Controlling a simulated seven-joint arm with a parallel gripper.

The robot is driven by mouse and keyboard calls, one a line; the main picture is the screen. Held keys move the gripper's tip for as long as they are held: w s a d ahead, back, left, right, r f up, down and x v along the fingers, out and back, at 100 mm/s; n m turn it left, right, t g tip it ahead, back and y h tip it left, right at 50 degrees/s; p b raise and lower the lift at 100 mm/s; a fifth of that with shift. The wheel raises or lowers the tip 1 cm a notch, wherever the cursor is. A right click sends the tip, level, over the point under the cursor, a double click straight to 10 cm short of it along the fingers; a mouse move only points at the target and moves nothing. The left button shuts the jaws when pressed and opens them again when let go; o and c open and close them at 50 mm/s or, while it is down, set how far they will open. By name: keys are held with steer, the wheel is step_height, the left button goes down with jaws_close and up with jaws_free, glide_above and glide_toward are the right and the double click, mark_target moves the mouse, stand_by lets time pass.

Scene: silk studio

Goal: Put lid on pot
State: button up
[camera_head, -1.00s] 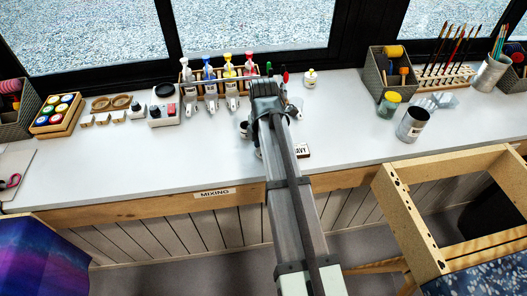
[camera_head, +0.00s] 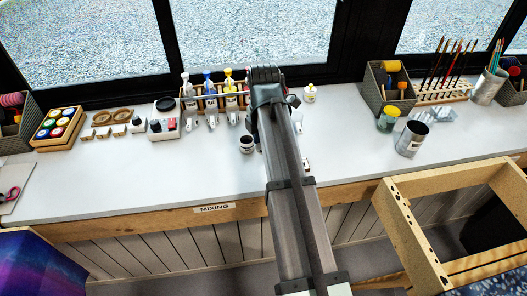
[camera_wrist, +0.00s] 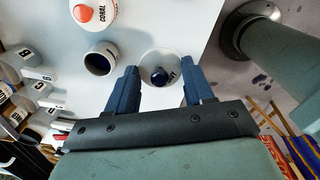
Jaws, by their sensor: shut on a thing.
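In the wrist view my gripper (camera_wrist: 160,85) has its two blue fingers on either side of a small white round lid (camera_wrist: 149,62) with a dark blue knob. They are shut on its sides. An open white pot (camera_wrist: 88,56) with a dark inside lies just left of the fingers, apart from the lid. What seems the same pot stands on the worktop in the head view (camera_head: 246,144), left of my arm. My arm hides the fingers and the lid there. I cannot tell how high the lid is held.
A white pot marked CORAL (camera_wrist: 80,20) with an orange top stands beyond the open pot. A bottle rack (camera_head: 214,102) stands behind at the left. The front left worktop (camera_head: 130,185) is clear.

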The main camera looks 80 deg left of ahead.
steer(key=shift+r, duration=0.55)
steer(key=shift+s+a+r, duration=0.1)
steer(key=shift+a+r, duration=0.1)
steer(key=shift+a, duration=0.05)
steer(key=shift+t, duration=0.5)
steer(key=shift+s+a+f, duration=0.65)
steer(key=shift+a+f, duration=0.05)
steer(key=shift+a, duration=0.75)
steer(key=shift+s+a+f, duration=0.7)
steer(key=shift+a+f, duration=0.05)
steer(key=shift+a, duration=0.65)
steer(key=shift+s+a+f, duration=0.65)
steer(key=shift+a+f, duration=0.05)
steer(key=shift+a, duration=0.75)
steer(key=shift+f, duration=0.7)
steer(key=o, duration=1.1)
steer(key=shift+r, duration=0.1)
